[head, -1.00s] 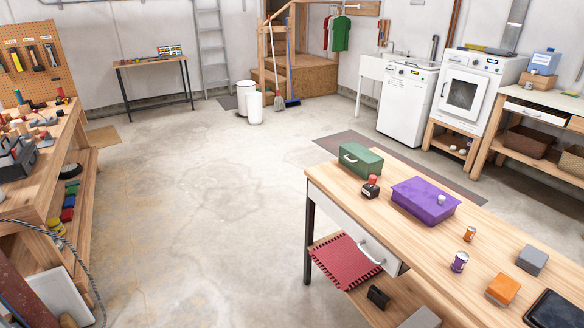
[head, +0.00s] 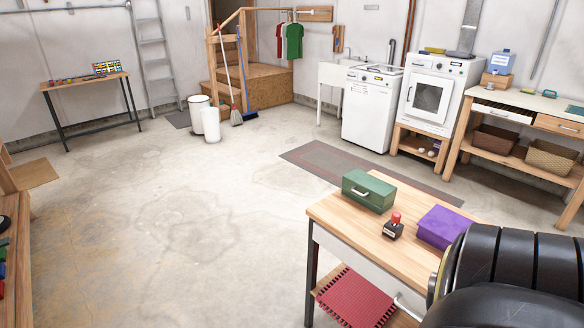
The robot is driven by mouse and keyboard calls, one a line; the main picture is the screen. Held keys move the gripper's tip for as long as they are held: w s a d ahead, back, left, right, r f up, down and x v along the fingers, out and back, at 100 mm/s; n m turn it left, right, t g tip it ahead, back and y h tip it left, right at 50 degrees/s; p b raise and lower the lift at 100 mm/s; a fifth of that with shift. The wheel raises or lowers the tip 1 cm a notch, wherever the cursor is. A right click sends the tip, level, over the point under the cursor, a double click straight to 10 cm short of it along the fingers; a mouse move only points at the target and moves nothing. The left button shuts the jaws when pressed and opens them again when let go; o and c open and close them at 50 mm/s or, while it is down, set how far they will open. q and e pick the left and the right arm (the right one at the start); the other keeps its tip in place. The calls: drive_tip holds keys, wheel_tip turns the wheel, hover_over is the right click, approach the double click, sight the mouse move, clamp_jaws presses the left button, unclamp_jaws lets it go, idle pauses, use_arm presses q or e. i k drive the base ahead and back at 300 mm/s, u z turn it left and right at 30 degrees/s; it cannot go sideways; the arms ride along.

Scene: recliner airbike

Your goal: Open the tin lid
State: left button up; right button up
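A green metal box (head: 368,190) with a pale handle on its front stands shut at the far left end of the wooden workbench (head: 331,214). A purple box (head: 440,226) with a closed lid stands to its right, partly hidden by my black arm. I cannot tell which of the two boxes is the tin. The arm fills the lower right corner of the head view, and its gripper is out of view. My other gripper is not in view either.
A small black object with a red knob (head: 395,222) stands between the boxes. A red mat (head: 356,299) lies on the shelf below. A washer (head: 373,110) and a dryer (head: 430,103) stand behind. The concrete floor left of the bench is clear.

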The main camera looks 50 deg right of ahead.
sight(381, 193)
drive_tip(key=z, duration=0.35)
drive_tip(key=i, duration=1.5)
drive_tip(key=z, duration=1.05)
